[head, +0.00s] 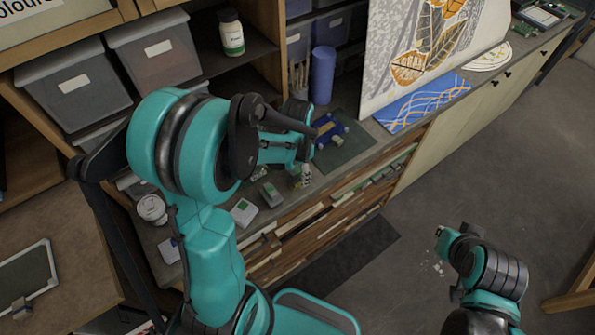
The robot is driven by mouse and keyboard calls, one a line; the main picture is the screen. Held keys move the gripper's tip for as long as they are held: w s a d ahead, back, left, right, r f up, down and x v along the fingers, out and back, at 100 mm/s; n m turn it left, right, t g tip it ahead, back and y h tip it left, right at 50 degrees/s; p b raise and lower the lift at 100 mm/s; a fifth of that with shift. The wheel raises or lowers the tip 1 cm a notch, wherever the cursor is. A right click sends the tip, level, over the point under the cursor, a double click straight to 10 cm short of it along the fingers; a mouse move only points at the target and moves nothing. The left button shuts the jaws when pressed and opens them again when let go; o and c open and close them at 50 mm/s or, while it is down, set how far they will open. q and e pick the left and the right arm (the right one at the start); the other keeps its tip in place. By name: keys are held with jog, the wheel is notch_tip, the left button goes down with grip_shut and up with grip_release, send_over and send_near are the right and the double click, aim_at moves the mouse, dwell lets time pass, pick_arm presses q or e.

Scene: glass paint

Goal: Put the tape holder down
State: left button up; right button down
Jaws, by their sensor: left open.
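The tape holder (328,129), a small blue object with a yellow-brown part, sits on a dark green mat (349,152) on the workbench in the head view. My left gripper (304,172) is open, just left of and below the tape holder in the picture. My left wrist partly covers that area, so I cannot tell whether the fingers touch the holder. My right arm's end (442,236) is at the lower right, over the floor and away from the bench; its fingers are not clear.
A blue cylinder (322,75) stands behind the mat. Small grey-green boxes (271,194) and a round tin (152,208) lie on the bench to the left. A patterned panel (420,50) and a blue patterned sheet (420,102) are to the right. Open floor lies in front.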

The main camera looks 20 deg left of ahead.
aim_at(297, 171)
pick_arm(q)
notch_tip(297, 171, up, 11)
jog(key=shift+f+p, duration=0.1)
jog(key=shift+p, duration=0.9)
jog(key=s+d+r+n+t, duration=0.4)
jog(key=s+r+n+t, duration=0.1)
jog(key=s, duration=0.4)
jog(key=shift+s+r+n+t, duration=0.4)
jog(key=shift+n+t, duration=0.2)
jog(key=shift+t, duration=0.5)
jog(key=shift+w, duration=0.1)
